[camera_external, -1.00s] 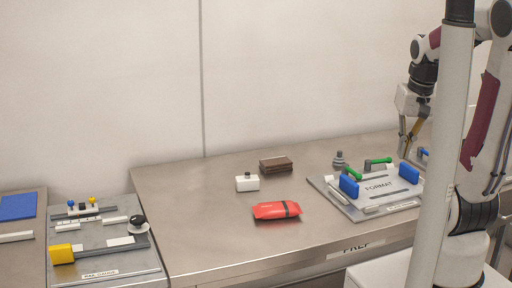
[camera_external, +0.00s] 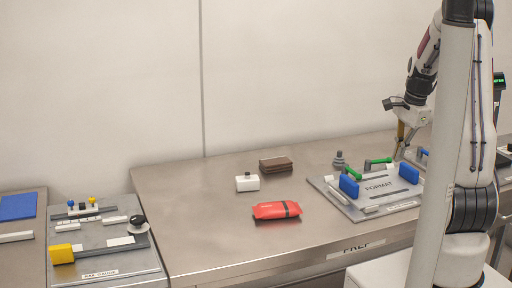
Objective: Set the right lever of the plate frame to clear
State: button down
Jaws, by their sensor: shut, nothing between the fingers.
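The plate frame (camera_external: 348,208) is a grey plate marked FORMAT on the right part of the steel table. It carries two blue blocks, a left one (camera_external: 348,186) and a right one (camera_external: 408,173). Two green levers show at its back edge, a left one (camera_external: 353,174) and a right one (camera_external: 379,161). The right lever lies roughly sideways along the back edge; its set position cannot be read. My gripper (camera_external: 398,153) is shut and empty, pointing down just right of and behind the right lever. Whether it touches anything is unclear.
A grey knobbed piece (camera_external: 339,160) stands by the left lever. A red pouch (camera_external: 276,210), a white bottle (camera_external: 247,182) and a brown stack (camera_external: 276,164) lie left of the frame. Another blue part (camera_external: 422,152) is close right of my gripper. The table's left middle is clear.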

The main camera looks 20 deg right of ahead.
jog(key=w+d+f+m+t, duration=0.1)
jog(key=w+d+m, duration=0.3)
jog(key=m, duration=0.6)
jog(key=w+d+f+m+t+h, duration=0.1)
jog(key=w+d+m, duration=0.4)
jog(key=w+m, duration=0.4)
jog(key=shift+m+t, duration=0.4)
jog(key=shift+m, duration=0.2)
jog(key=shift+d, duration=0.1)
jog(key=shift+f, duration=0.15)
jog(key=shift+x, duration=4.85)
